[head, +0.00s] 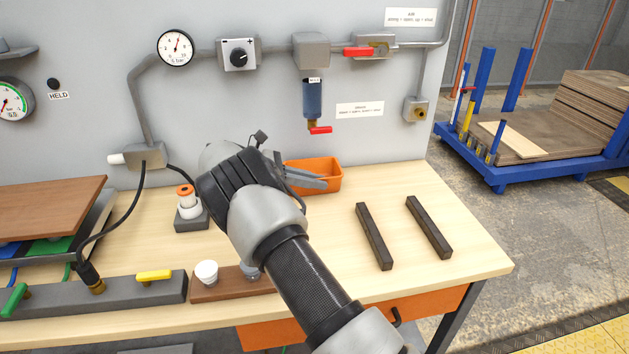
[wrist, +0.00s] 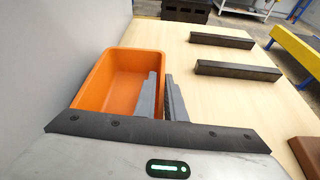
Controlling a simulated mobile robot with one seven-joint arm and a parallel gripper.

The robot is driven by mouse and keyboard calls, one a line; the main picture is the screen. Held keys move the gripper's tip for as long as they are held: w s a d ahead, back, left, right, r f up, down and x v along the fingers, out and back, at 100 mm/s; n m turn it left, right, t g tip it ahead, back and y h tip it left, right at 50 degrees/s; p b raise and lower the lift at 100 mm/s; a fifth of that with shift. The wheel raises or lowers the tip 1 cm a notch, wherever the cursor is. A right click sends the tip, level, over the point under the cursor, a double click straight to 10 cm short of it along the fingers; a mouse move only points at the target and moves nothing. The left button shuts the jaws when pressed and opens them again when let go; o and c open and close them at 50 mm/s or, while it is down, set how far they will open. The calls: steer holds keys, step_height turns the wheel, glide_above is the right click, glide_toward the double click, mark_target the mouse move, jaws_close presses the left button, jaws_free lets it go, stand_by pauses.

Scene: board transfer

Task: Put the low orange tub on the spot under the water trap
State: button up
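The low orange tub (head: 325,166) is at the back of the bench, close to the wall and below the water trap (head: 313,98). The trap is a blue bowl with a red lever at its bottom. My gripper (head: 322,184) reaches over the tub's near side. In the wrist view the tub (wrist: 112,85) is empty and upright. My gripper (wrist: 164,84) has one finger inside it and one outside, closed on its side wall. The tub seems to be at bench level, but its base is partly hidden. No marked spot shows beneath it.
Two dark bars (head: 373,236) (head: 428,227) lie on the bench (head: 462,240) right of my arm. A grey base with a white and orange piece (head: 187,204) stands to the left. A brown block with a white cup (head: 207,272) lies in front.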

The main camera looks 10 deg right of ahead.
steer(key=shift+o, duration=0.9)
